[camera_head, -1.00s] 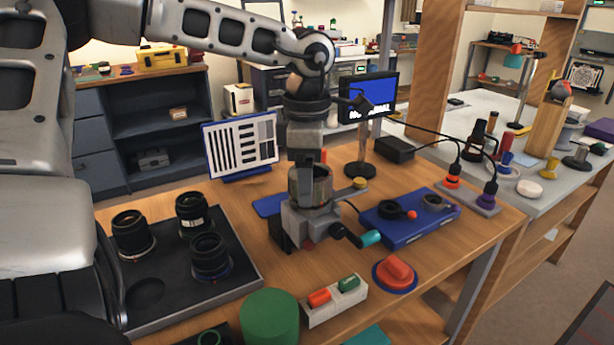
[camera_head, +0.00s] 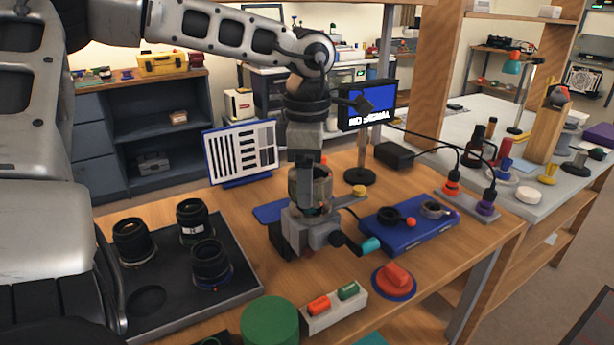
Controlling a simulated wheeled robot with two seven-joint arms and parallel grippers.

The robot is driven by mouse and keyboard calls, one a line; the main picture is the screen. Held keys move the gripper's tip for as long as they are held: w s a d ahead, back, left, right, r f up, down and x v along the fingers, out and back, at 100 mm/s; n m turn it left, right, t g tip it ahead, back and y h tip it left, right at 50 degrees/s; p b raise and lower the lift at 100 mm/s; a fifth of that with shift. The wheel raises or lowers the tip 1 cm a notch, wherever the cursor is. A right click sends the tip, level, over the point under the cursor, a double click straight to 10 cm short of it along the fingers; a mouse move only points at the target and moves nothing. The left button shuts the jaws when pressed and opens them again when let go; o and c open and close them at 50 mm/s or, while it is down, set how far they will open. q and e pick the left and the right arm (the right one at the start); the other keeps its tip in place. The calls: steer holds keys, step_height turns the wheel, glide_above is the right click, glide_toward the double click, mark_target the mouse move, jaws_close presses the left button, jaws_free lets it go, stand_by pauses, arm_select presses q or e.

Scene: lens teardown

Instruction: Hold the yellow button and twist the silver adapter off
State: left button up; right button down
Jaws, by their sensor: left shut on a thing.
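The silver adapter (camera_head: 322,190) is a metal ring standing upright on a grey clamp block (camera_head: 316,232) with a teal-tipped handle. My left gripper (camera_head: 309,178) comes down from above and is shut on the adapter; its fingers partly hide it. The yellow button (camera_head: 359,190) is a small round cap just right of the adapter, at the end of a thin arm by the block. No gripper is at the button. My right gripper is not in view.
A dark tray (camera_head: 240,291) with several black lenses is at left. A blue case (camera_head: 409,236) lies right of the block. In front are a red knob (camera_head: 396,280), a switch box (camera_head: 334,309) and a green cylinder (camera_head: 270,322). A monitor (camera_head: 368,108) stands behind.

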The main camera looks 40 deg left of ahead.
arm_select(q)
steer(key=shift+r, duration=0.15)
steer(key=shift+r+p, duration=1.7)
steer(key=shift+r, duration=0.65)
